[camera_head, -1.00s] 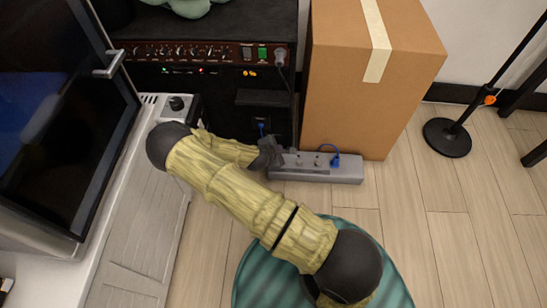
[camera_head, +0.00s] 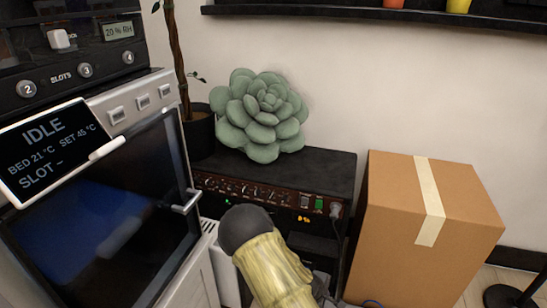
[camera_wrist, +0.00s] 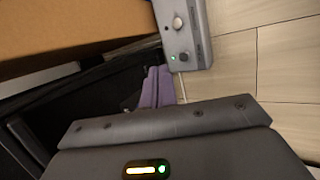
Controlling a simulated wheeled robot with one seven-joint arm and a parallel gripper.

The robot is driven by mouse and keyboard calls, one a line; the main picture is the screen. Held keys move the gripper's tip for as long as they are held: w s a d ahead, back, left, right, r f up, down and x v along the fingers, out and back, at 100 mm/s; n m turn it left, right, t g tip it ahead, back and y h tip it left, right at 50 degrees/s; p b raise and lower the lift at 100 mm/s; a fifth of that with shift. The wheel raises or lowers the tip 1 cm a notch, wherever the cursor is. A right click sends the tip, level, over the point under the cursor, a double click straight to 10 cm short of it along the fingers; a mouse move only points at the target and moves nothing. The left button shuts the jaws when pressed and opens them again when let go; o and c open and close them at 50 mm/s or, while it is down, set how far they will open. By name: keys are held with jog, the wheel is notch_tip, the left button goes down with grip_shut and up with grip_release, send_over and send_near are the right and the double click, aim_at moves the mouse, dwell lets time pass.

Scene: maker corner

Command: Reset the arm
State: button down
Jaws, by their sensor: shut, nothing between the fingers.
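My gripper (camera_wrist: 157,88) shows in the wrist view, its purple fingers shut together with nothing between them. They point toward a dark gap beside a grey power strip (camera_wrist: 184,32), very close to its near end; I cannot tell whether they touch it. In the head view my arm's yellow link with a dark round joint rises at the bottom centre, in front of the black amplifier (camera_head: 330,170). The gripper itself is not clear in that view.
A cardboard box (camera_head: 425,235) stands right of the amplifier. A stand's round base (camera_head: 510,297) is at the lower right. Pale wood floor shows beside it.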

jog(key=s+r+m+g+y+p, duration=0.15)
jog(key=s+r+m+p, duration=0.3)
jog(key=r, duration=0.95)
jog(key=s+a+r+m+y+p, duration=0.15)
jog(key=s+r+m+p, duration=0.35)
jog(key=r, duration=0.9)
jog(key=s+r+m+y+p, duration=0.2)
jog(key=s+r+m+p, duration=0.35)
jog(key=r, duration=0.95)
notch_tip(320, 180, up, 37)
jog(key=s+n+p, duration=0.1)
jog(key=n+p, duration=0.1)
jog(key=p, duration=3.5)
jog(key=shift+s+r+p, duration=0.15)
jog(key=shift+r+p, duration=0.05)
jog(key=shift+p, duration=0.15)
jog(key=shift+f, duration=0.1)
